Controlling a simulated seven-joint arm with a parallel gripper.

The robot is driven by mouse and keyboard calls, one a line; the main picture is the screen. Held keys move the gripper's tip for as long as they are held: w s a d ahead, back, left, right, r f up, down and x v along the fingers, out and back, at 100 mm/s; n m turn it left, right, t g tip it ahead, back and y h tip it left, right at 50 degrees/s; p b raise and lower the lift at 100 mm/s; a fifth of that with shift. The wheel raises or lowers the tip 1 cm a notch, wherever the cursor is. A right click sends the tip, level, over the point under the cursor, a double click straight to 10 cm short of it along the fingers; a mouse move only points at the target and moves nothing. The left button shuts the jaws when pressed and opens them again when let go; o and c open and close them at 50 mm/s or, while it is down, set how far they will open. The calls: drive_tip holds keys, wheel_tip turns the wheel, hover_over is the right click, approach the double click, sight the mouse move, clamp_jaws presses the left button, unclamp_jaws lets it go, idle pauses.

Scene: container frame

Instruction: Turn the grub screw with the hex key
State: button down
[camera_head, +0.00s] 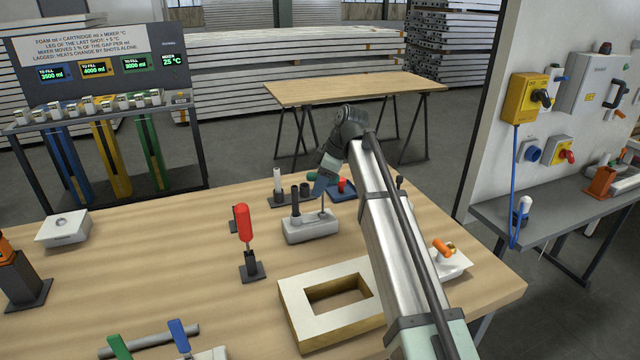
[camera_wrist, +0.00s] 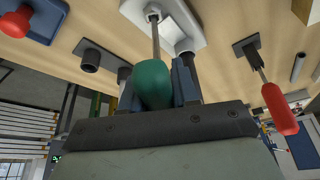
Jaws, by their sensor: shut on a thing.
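My gripper (camera_head: 325,182) is shut on the green handle of the hex key (camera_wrist: 152,86), seen between the two fingers (camera_wrist: 156,90) in the wrist view. The key's metal shaft (camera_wrist: 156,40) runs from the handle to a round socket on the pale grey block (camera_wrist: 188,22). The grub screw is not clearly visible; the key's tip covers that spot, and I cannot tell how deep it sits. In the head view the block (camera_head: 312,231) lies on the table below my gripper, with the thin shaft reaching its top. A dark post (camera_head: 295,201) stands upright beside the shaft.
A red-handled screwdriver (camera_head: 244,222) stands in a black holder left of the block. Black holders (camera_head: 305,189) and a blue base with a red knob (camera_head: 343,186) are behind it. A pale rectangular frame (camera_head: 300,305) lies in front.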

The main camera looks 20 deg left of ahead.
drive_tip(key=shift+f, duration=0.3)
idle(0.5)
idle(0.4)
drive_tip(key=m+t, duration=0.2)
drive_tip(key=m, duration=0.2)
drive_tip(key=shift+w+m, duration=0.1)
drive_tip(key=shift+m, duration=0.2)
drive_tip(key=m+t, duration=0.1)
drive_tip(key=m, duration=0.3)
drive_tip(key=shift+w, duration=0.1)
drive_tip(key=m+t, duration=0.1)
drive_tip(key=m, duration=0.1)
drive_tip(key=m+h, duration=0.1)
drive_tip(key=m, duration=0.1)
drive_tip(key=shift+w+m+t+h, duration=0.2)
drive_tip(key=shift+m+t+h, duration=0.1)
drive_tip(key=shift+m+t, duration=0.1)
drive_tip(key=m, duration=0.1)
drive_tip(key=m+h, duration=0.1)
drive_tip(key=m, duration=0.3)
drive_tip(key=shift+w+d+t+h, duration=0.1)
drive_tip(key=shift+d+t+h, duration=0.15)
drive_tip(key=shift+t+h, duration=0.15)
drive_tip(key=shift+r, duration=2)
drive_tip(key=shift+d, duration=0.1)
